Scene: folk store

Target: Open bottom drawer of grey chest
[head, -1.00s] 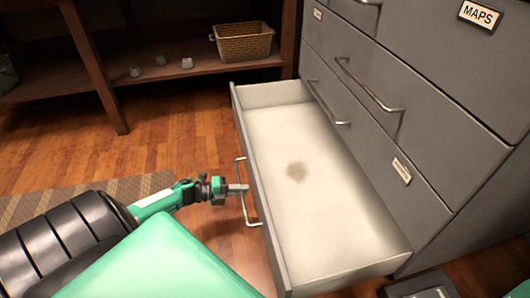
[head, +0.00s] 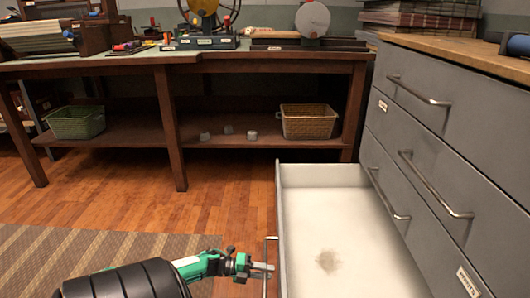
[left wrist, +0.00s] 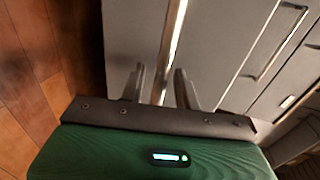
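The grey chest (head: 450,130) stands at the right in the head view. Its bottom drawer (head: 281,215) is pulled well out; the pale inside is empty but for a dark stain. My left gripper (head: 264,268) is at the bar handle (head: 266,287) on the drawer's front. In the left wrist view, the two fingers (left wrist: 160,88) stand apart on either side of the handle bar (left wrist: 172,45), and a gap shows between fingers and bar. My right gripper is not in view.
A dark wooden workbench (head: 168,120) stands behind, with a brown basket (head: 308,121) and a green basket (head: 76,122) on its low shelf. A striped rug (head: 70,260) lies at left. The wooden floor (head: 225,200) between bench and drawer is clear.

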